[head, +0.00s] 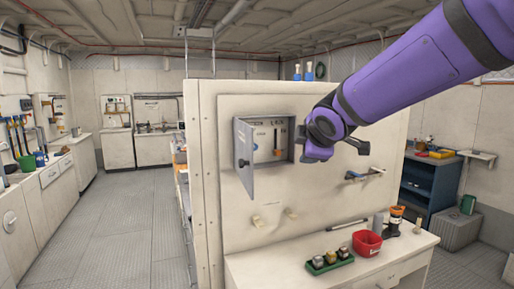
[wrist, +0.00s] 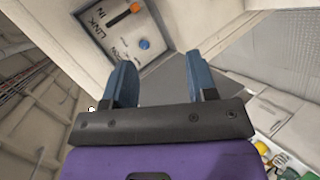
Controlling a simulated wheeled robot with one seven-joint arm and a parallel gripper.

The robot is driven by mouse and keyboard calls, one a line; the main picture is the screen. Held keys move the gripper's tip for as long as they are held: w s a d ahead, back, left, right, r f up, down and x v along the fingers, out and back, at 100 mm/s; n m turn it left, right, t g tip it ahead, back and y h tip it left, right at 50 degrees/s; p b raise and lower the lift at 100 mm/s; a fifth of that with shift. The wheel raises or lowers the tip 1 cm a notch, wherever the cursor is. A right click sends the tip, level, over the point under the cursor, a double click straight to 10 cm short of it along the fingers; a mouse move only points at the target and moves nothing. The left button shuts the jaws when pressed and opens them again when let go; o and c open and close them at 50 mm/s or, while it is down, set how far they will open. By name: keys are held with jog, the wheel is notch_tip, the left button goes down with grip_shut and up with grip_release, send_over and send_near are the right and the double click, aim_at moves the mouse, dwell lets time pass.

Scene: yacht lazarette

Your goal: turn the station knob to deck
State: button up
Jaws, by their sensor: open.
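A shallow wall box (head: 292,138) stands open on the cream partition, its grey door (head: 244,158) swung out to the left. Its panel carries an orange lever (wrist: 122,14) in a dark slot with the words LINK and IN beside it; the lever (head: 277,151) also shows in the head view. A small round blue knob (wrist: 144,44) sits on the same panel; I cannot read a deck mark or tell its setting. My gripper (wrist: 158,62) is open and empty, its blue fingers apart, short of the panel. In the head view my arm's end covers the box's right side.
The open door juts out at the box's left. Below, a counter (head: 300,262) holds a green tray (head: 314,268) of small items, a red bin (head: 367,243) and an orange-topped cup (head: 396,214). A lever handle (head: 372,173) projects from the partition at right. Floor at left (head: 130,200) is clear.

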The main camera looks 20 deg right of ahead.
jog(key=w+n+t+y, duration=0.2)
jog(key=w+n+y, duration=0.1)
jog(key=w+n, duration=0.7)
jog(key=n+t+y, duration=0.1)
jog(key=n+y, duration=0.3)
jog(key=n, duration=0.3)
send_near(256, 146)
jog(key=x, duration=0.9)
jog(key=shift+w+f, duration=0.15)
jog(key=shift+w, duration=0.1)
jog(key=c, duration=0.9)
